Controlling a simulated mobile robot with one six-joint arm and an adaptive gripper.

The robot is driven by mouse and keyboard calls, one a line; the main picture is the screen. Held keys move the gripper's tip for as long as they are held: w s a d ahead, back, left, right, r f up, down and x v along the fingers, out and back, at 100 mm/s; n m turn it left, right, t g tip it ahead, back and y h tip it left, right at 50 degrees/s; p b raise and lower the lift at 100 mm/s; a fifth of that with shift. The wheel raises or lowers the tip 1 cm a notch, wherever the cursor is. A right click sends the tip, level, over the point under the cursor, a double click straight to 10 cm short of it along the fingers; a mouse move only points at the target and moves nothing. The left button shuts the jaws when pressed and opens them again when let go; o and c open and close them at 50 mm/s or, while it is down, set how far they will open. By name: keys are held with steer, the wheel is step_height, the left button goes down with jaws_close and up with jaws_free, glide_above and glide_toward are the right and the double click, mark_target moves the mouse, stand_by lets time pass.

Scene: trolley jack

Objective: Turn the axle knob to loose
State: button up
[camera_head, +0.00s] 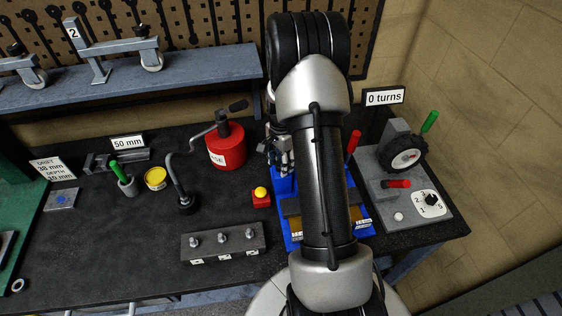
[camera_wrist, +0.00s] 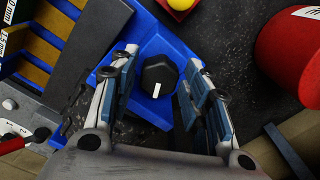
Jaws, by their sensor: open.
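A black faceted knob (camera_wrist: 158,72) with a white pointer line sits on a blue fixture (camera_wrist: 110,50) in the wrist view. It fits the axle knob, but I read no label beside it. The pointer line points toward the bottom of the picture. My gripper (camera_wrist: 158,62) is open, with one finger on each side of the knob and visible gaps to it. In the head view my gripper (camera_head: 283,163) is over the back of the blue fixture (camera_head: 289,222). My arm hides the knob and much of the fixture there.
A red can with a crank (camera_head: 226,146) and a red button box with a yellow top (camera_head: 261,197) stand left of the gripper. A grey block with several studs (camera_head: 223,242) lies in front. A wheel stand (camera_head: 405,158) with red and green handles stands right.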

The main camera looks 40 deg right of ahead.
step_height(320, 180, up, 12)
stand_by(0.4)
steer(key=shift+o, duration=0.2)
steer(key=shift+o, duration=0.7)
steer(key=shift+w+d+r+m+b, duration=0.1)
steer(key=shift+r+m+b, duration=0.05)
steer(key=shift+m+b, duration=0.15)
steer(key=shift+o, duration=0.4)
step_height(320, 180, up, 5)
steer(key=m+b, duration=0.4)
steer(key=m, duration=0.1)
step_height(320, 180, down, 17)
steer(key=b, duration=0.3)
